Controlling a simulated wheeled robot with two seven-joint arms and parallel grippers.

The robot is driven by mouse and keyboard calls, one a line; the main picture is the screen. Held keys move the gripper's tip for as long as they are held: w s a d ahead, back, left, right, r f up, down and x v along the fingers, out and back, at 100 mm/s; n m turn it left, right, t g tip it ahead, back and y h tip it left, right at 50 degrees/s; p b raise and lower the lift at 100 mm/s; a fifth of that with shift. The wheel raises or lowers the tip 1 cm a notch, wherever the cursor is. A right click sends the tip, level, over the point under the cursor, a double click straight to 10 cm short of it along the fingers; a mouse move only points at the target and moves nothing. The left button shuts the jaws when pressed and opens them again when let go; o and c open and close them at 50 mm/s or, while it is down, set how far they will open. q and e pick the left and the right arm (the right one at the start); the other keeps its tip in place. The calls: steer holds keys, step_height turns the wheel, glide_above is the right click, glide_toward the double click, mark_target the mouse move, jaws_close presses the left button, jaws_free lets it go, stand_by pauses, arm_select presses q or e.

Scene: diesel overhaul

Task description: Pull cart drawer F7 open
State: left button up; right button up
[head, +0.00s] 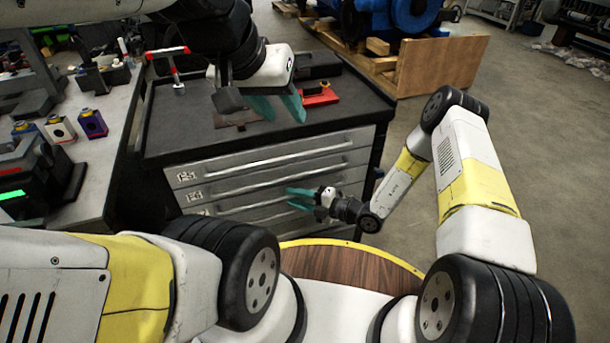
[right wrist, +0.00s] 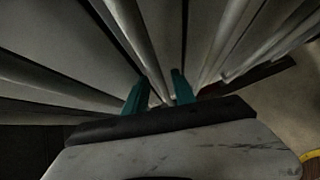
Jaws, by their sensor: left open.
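The grey cart (head: 152,136) stands in front of me, with a stack of drawers in its front. Each visible drawer has a long bar handle; the top one (head: 290,157) is clear to see. The labels are too small to read, so I cannot tell which drawer is F7. The visible drawers look shut. My right gripper (head: 298,198) is at the lower drawer fronts, its teal fingers apart. In the right wrist view, a bar handle (right wrist: 142,40) runs down towards the gap between the fingers (right wrist: 160,92); contact is unclear. My left gripper (head: 275,107) is open and empty above the cart top.
A red tool (head: 320,97) and a black case (head: 316,65) lie on the cart top. A workbench (head: 110,125) is at the left. A wooden crate (head: 445,66) is behind right.

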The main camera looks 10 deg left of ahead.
jaws_close()
stand_by(1.2)
